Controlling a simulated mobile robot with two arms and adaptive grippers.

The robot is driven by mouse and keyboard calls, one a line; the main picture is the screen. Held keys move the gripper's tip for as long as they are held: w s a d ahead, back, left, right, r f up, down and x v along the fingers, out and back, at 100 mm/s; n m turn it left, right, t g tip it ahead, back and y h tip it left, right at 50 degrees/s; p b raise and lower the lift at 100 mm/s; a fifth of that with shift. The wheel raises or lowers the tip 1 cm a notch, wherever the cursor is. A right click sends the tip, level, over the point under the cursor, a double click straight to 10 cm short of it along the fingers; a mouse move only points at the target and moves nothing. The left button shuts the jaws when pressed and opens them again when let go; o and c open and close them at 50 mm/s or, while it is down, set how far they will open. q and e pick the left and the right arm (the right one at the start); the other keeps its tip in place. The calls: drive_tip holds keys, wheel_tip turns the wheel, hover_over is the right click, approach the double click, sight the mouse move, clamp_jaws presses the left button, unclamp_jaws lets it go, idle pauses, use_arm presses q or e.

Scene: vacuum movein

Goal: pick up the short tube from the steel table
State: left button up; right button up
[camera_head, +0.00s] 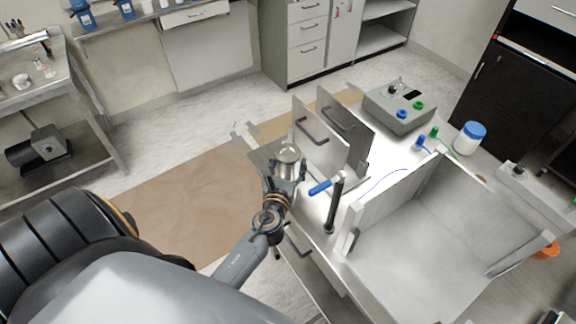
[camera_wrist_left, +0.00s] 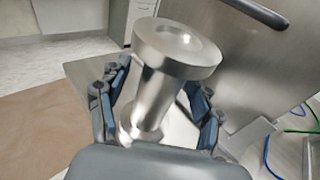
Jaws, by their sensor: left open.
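The short tube (camera_head: 289,157) is a shiny metal cylinder with a wide round flange on top. It stands near the left corner of the steel table (camera_head: 263,153). In the left wrist view the short tube (camera_wrist_left: 158,85) fills the middle and looks upright. My left gripper (camera_head: 284,172) is at the tube. Its fingers (camera_wrist_left: 155,100) are open, one on each side of the tube below the flange. Whether they touch it I cannot tell. The tube's foot is partly hidden by the gripper. My right gripper is not in view.
Upright metal plates with handles (camera_head: 318,142) stand just right of the tube. A dark rod (camera_head: 335,205) and a blue-handled part (camera_head: 320,187) are close by. A large open metal chamber (camera_head: 430,225) is at right. A grey control box (camera_head: 398,108) stands behind.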

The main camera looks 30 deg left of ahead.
use_arm(q)
drive_tip(key=shift+s, duration=0.1)
drive_tip(key=shift+c, duration=0.4)
clamp_jaws()
drive_tip(key=shift+r, duration=0.15)
